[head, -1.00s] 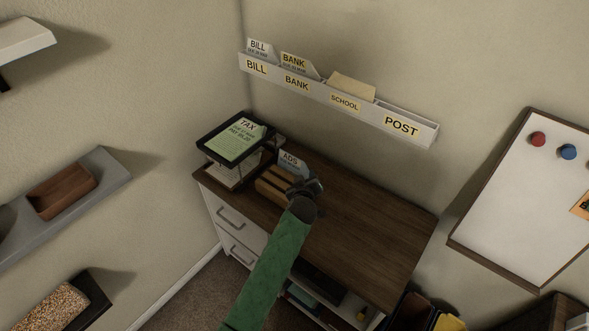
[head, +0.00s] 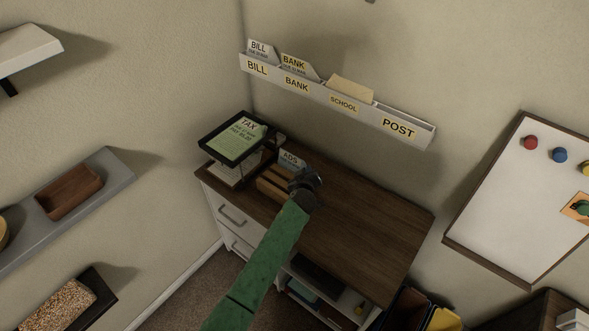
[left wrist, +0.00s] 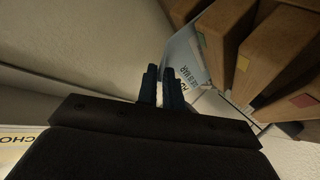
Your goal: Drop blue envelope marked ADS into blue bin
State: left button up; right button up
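The envelope marked ADS (head: 291,159), pale blue with dark print, stands upright at the back of a wooden sorter (head: 272,185) on the desk. My left gripper (head: 306,181) is at the sorter's right end, just in front of and to the right of the envelope. In the left wrist view, its two fingers (left wrist: 161,85) have a narrow gap with nothing clearly held. The envelope also shows there (left wrist: 187,55), behind the right finger; contact cannot be told. A dark, bluish bin (head: 408,308) is partly cut off at the bottom edge. My right gripper is not in view.
A black tray with a green TAX sheet (head: 235,141) stands left of the sorter. A wall rack (head: 340,103) with labelled slots hangs above the desk. The right part of the desk top (head: 365,235) is clear. A yellow bin (head: 443,319) stands at the bottom.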

pick_arm(q)
grip_shut()
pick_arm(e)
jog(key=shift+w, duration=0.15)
pick_arm(q)
jog(key=shift+r, duration=0.1)
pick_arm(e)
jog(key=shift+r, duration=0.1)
